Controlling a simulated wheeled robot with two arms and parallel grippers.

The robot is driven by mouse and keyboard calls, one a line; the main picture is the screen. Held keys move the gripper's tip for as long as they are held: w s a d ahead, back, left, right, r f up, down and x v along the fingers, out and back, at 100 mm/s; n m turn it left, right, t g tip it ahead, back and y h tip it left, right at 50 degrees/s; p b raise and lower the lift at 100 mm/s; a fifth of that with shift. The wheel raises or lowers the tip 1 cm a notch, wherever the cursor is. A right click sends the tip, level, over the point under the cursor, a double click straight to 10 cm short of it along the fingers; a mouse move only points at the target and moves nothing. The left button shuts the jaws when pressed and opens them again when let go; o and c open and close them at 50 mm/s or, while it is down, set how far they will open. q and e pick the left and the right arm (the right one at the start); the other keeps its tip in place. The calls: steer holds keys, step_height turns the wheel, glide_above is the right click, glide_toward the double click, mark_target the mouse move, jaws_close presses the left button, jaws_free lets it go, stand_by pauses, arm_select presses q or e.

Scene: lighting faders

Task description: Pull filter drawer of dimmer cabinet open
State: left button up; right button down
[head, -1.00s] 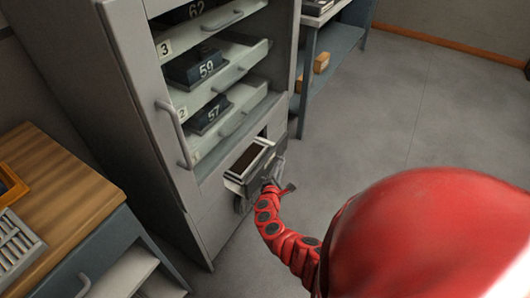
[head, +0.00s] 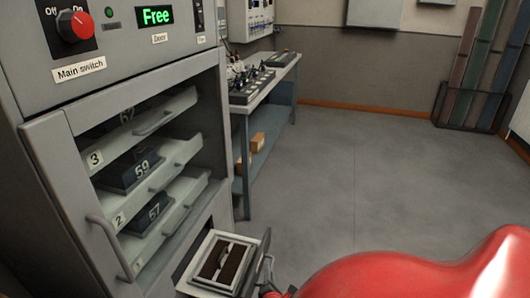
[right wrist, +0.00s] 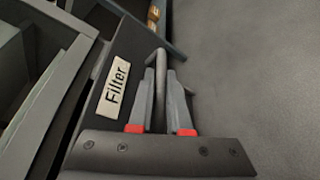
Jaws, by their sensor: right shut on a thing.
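The dimmer cabinet (head: 50,150) is grey and stands at the left in the head view. Its filter drawer (head: 193,280), low on the cabinet, stands out from the front, with a dark brown filter (head: 226,265) visible inside. The right wrist view shows the drawer's dark front with a "Filter" label (right wrist: 113,90) and a bar handle (right wrist: 160,64). My right gripper (right wrist: 161,84) is shut on this handle, one finger on each side. In the head view it is mostly cut off at the bottom edge. My left gripper is not in view.
Three shelves with numbered dark modules (head: 130,172) sit above the drawer, beside a cabinet door with a long handle (head: 110,245). A bench with a fader console (head: 250,85) stands beyond. The grey floor (head: 350,170) to the right is clear.

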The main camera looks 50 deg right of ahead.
steer(key=c, duration=1.1)
jaws_free()
steer(key=shift+d, duration=0.1)
steer(key=shift+c, duration=0.2)
steer(key=shift+s+a, duration=0.25)
steer(key=shift+a, duration=0.15)
steer(key=b+v, duration=0.1)
steer(key=v, duration=1.5)
steer(key=shift+s+r, duration=0.15)
steer(key=shift+s, duration=0.1)
steer(key=shift+a, duration=0.15)
